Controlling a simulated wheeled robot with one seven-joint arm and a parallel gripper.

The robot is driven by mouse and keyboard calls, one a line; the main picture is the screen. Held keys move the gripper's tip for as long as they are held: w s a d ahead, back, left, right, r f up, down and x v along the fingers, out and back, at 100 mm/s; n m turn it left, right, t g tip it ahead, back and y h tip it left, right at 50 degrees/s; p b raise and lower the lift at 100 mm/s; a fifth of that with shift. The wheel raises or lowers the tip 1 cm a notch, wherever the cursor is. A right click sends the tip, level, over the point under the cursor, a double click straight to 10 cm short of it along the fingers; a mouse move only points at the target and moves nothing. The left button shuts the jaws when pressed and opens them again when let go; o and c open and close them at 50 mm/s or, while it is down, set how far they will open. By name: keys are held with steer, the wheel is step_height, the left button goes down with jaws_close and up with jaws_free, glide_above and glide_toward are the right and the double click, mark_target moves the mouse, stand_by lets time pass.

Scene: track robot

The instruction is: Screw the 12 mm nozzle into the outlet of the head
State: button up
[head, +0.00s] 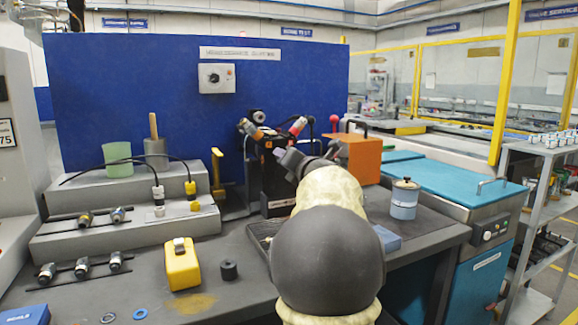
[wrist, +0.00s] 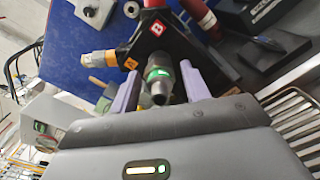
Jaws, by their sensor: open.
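The dark head (head: 280,185) stands upright on the bench before the blue panel, with orange-ended and red-ended fittings on top. In the wrist view the black head (wrist: 165,40) carries a red B plate and an orange A plate. A dark metal nozzle-like piece with a green band (wrist: 158,77) juts from the head toward the camera; its size is not readable and its joint to the head is unclear. My gripper (wrist: 160,88) is open, its purple fingers on either side of that piece with gaps showing. My arm hides much in the head view (head: 303,160).
Several similar nozzles (head: 82,267) lie on the grey stepped rack (head: 130,230) at left. A yellow block (head: 182,264), a black ring (head: 229,270) and an orange box (head: 358,155) stand on the bench. A blue-grey canister (head: 404,200) is at right.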

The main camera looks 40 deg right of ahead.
steer(key=shift+n+b, duration=0.55)
steer(key=shift+n, duration=0.25)
stand_by(0.4)
steer(key=c, duration=1)
jaws_close()
